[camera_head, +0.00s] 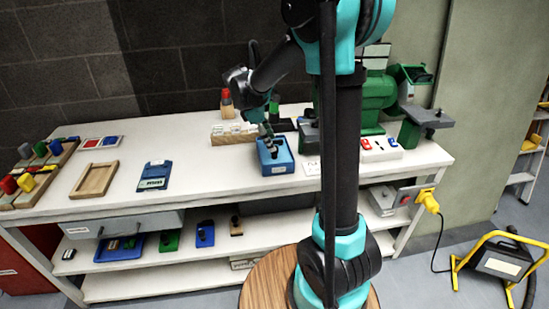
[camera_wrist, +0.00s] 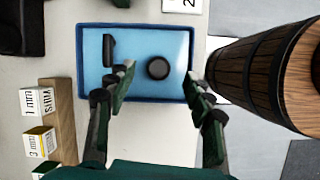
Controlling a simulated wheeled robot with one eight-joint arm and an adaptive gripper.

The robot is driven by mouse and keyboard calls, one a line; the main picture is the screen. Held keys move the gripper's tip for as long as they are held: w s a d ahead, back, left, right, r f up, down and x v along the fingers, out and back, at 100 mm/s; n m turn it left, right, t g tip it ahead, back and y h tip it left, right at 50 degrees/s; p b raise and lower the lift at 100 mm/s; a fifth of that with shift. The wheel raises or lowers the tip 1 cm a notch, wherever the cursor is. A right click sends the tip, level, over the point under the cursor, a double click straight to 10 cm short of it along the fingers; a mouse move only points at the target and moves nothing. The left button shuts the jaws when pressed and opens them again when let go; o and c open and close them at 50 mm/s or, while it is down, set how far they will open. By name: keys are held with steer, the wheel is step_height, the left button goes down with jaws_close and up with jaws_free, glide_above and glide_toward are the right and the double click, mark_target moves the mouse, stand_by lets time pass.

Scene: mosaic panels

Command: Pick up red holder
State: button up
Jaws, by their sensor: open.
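My gripper (camera_head: 268,138) is over a blue tray (camera_head: 288,164) on the white workbench. In the wrist view my gripper (camera_wrist: 160,80) is open, with its fingers apart. A black round knob (camera_wrist: 158,68) shows between and beyond the fingertips, inside the blue tray (camera_wrist: 137,24). A black upright piece (camera_wrist: 107,50) is beside it in the tray. No red holder shows in the wrist view. In the head view, red blocks (camera_head: 8,185) sit on a wooden rack at the far left; I cannot tell whether one is the red holder.
A wooden block with labelled shim boxes (camera_wrist: 64,118) stands left of the tray in the wrist view. A green machine (camera_head: 375,97) stands right.

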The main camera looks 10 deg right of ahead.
steer(key=shift+x, duration=2.65)
steer(key=shift+w+a, duration=0.1)
steer(key=shift+a, duration=0.05)
jaws_close()
